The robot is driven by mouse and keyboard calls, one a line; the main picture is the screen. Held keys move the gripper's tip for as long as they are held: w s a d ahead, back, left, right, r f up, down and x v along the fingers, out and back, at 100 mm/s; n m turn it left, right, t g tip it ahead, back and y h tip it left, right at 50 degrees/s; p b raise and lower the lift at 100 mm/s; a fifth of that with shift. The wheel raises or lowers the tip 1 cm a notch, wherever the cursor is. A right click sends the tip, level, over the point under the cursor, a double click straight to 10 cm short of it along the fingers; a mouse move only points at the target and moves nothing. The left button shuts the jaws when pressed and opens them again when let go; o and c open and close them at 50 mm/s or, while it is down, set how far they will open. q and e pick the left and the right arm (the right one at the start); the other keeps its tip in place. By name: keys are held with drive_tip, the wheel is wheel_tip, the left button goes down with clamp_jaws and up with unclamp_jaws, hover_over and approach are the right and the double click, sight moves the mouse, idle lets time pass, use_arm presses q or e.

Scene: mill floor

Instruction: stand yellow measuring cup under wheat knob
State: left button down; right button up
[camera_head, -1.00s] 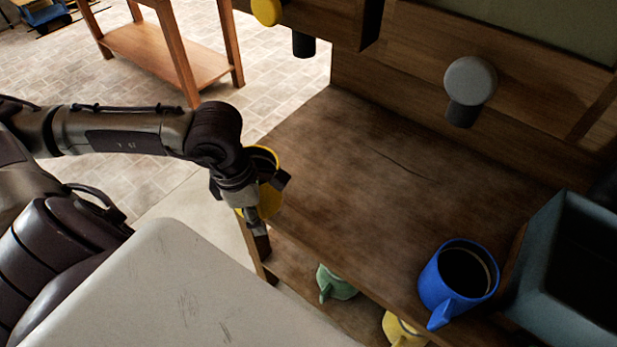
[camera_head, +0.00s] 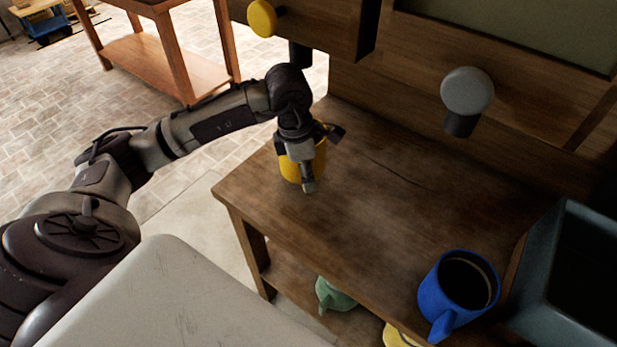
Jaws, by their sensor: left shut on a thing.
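The yellow measuring cup (camera_head: 288,168) is at the left end of the wooden counter, upright, partly hidden by my left gripper. My left gripper (camera_head: 308,178) is shut on it. I cannot tell whether the cup's base touches the counter. A yellow knob (camera_head: 262,18), which may be the wheat knob, is at the top with a dark spout (camera_head: 300,54) just right of and below it. The cup is nearer to me than this spout. My right gripper is not in view.
A grey knob (camera_head: 467,91) with a dark spout is on the right. A blue cup (camera_head: 458,289) stands at the counter's front edge beside a teal bin (camera_head: 543,255). Green (camera_head: 335,294) and yellow (camera_head: 397,336) vessels are below. The middle counter (camera_head: 400,205) is clear.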

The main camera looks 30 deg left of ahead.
use_arm(q)
drive_tip(key=shift+w, duration=0.25)
wheel_tip(320, 180, down, 4)
drive_tip(key=shift+r+p, duration=0.25)
drive_tip(key=shift+p, duration=0.15)
drive_tip(key=shift+f+b, duration=0.25)
drive_tip(key=shift+b, duration=0.05)
drive_tip(key=c, duration=0.5)
unclamp_jaws()
drive_tip(key=shift+r, duration=0.1)
drive_tip(key=shift+c, duration=0.2)
